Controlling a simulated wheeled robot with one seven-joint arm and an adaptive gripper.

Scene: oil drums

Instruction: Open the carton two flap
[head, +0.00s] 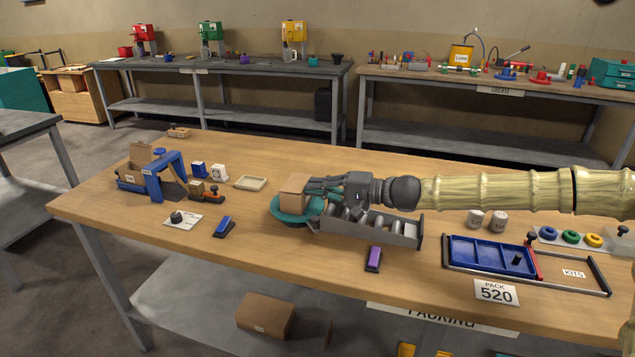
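Another brown carton (139,168) with a raised flap stands at the left in a blue frame (170,178). I see no label telling which carton is number two.
A grey tray with compartments (396,228) lies below my arm. A purple block (374,258), blue block (224,227) and white knob plate (183,218) lie nearby. A blue tray (485,256) is at right. A closed carton (265,315) is on the lower shelf.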

